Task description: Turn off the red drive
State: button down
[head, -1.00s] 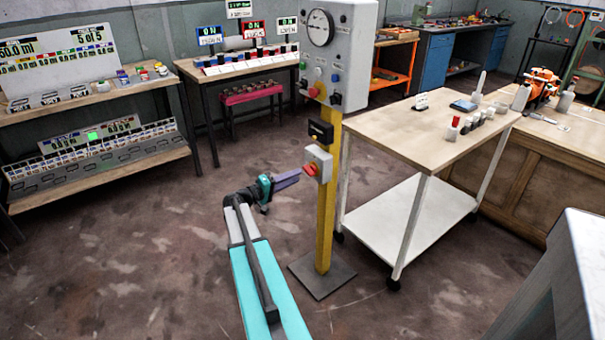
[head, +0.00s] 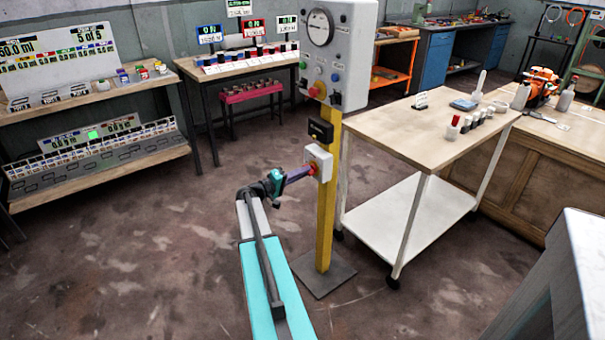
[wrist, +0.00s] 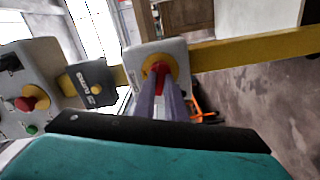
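A red rotary handle (head: 312,169) sits on a yellow disc on the front of a white switch box (head: 320,157), low on a yellow post. In the wrist view the red handle (wrist: 157,69) shows between the tips of my two purple fingers, against the yellow disc. My gripper (head: 310,172) reaches the box from the left; its fingers are close together with the handle between them. The tips partly hide the handle. On the rear table, the red-framed display (head: 254,27) reads ON, between a blue and a dark-framed display that also read ON.
Above the box, the post (head: 326,230) carries a black box (head: 320,131) and a grey gauge panel (head: 338,55) with a red button. A white-legged cart (head: 420,130) stands close on the right. Floor on the left is open.

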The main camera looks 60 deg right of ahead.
jog(key=shift+n, duration=0.3)
jog(key=shift+n+b, duration=0.55)
jog(key=shift+n, duration=1.25)
jog(key=c, duration=1.8)
grip_release()
jog(key=shift+a, duration=0.1)
jog(key=b+v, duration=0.1)
jog(key=v, duration=1.2)
jog(key=shift+w+a, duration=0.15)
jog(key=shift+a, duration=0.1)
